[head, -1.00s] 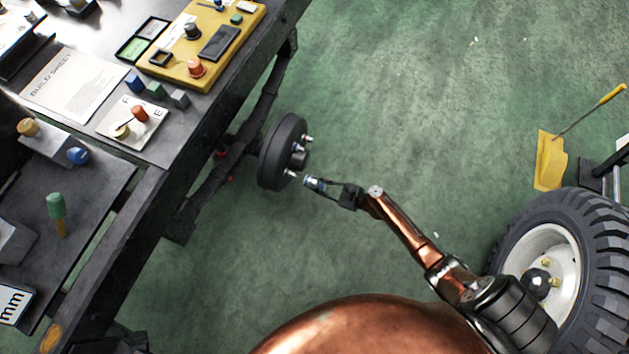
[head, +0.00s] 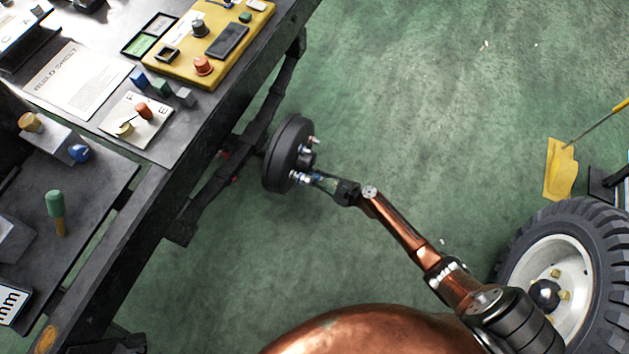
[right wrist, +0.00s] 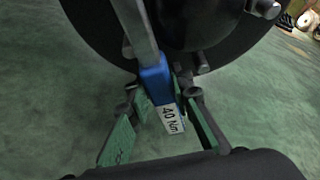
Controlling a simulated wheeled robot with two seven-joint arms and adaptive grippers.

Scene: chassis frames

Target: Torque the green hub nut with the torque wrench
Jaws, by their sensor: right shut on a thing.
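My right gripper (head: 322,181) is shut on the torque wrench (head: 300,177), in front of the black hub (head: 287,153) beside the table. In the right wrist view the wrench (right wrist: 155,84) has a grey shaft, a blue collar and a label reading "40 Nm". It lies between my green-padded fingers (right wrist: 160,108) and points up at the dark hub (right wrist: 95,35). In the head view its tip is at the hub's lower studs; I cannot tell whether it is seated on one. I cannot make out a green nut on the hub. My left gripper is not in view.
A wheel with a tyre (head: 530,240) stands at right.

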